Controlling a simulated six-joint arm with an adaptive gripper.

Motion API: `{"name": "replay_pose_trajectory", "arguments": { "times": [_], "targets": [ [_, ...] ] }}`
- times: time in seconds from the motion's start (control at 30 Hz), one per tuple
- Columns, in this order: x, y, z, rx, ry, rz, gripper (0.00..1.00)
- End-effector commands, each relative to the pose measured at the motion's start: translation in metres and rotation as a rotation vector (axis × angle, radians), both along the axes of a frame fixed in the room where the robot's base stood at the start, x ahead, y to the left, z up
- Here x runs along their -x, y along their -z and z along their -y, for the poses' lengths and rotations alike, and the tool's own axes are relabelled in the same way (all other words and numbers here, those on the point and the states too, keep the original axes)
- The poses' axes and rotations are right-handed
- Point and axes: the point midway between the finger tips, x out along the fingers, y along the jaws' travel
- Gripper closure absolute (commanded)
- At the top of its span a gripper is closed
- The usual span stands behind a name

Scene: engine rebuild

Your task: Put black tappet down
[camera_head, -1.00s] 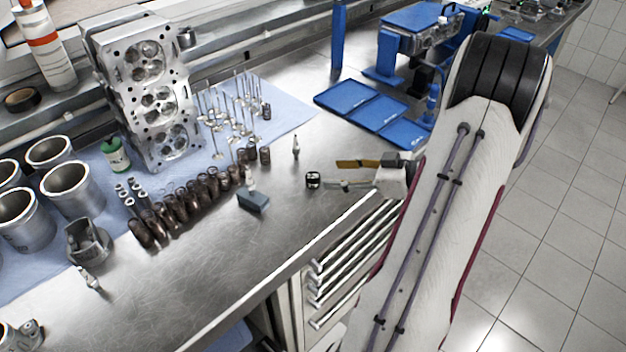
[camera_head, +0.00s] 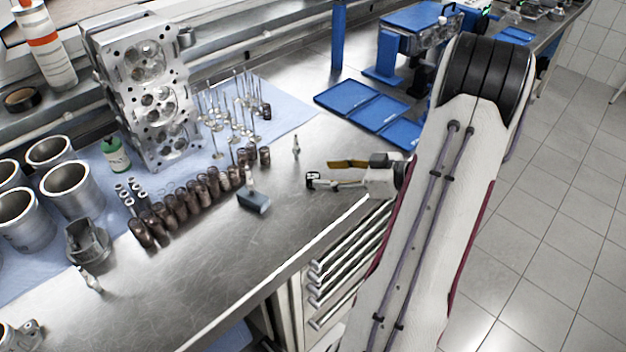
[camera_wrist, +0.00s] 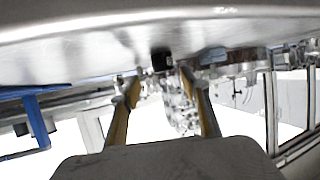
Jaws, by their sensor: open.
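The black tappet (camera_head: 312,178) is a small dark cylinder on the bare steel bench, left of my gripper in the head view. It is partly hidden by a fingertip there. My gripper (camera_head: 322,173) is low over the bench and points left, its fingers apart. In the wrist view, which looks upside down, the black tappet (camera_wrist: 161,60) shows against the bench surface, between and just beyond the fingertips of my gripper (camera_wrist: 160,80). I cannot tell whether a finger touches it.
A small metal part (camera_head: 296,147) stands behind the tappet. A grey-blue block (camera_head: 254,201) and a row of dark springs (camera_head: 190,196) lie to the left. Blue trays (camera_head: 375,112) lie behind. The bench's front edge and drawers (camera_head: 345,255) are close below; bare bench lies front left.

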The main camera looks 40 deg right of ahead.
Motion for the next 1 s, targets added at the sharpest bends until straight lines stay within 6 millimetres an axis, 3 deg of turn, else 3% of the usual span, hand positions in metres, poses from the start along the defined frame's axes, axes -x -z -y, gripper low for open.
{"name": "replay_pose_trajectory", "arguments": {
  "times": [0.23,0.7,1.0],
  "targets": [
    [-0.006,0.004,-0.005,-0.002,-0.002,-0.001,0.54],
    [-0.040,0.023,-0.022,0.000,-0.002,0.000,0.54],
    [-0.042,0.023,-0.022,0.000,0.000,0.000,0.54]
  ]
}}
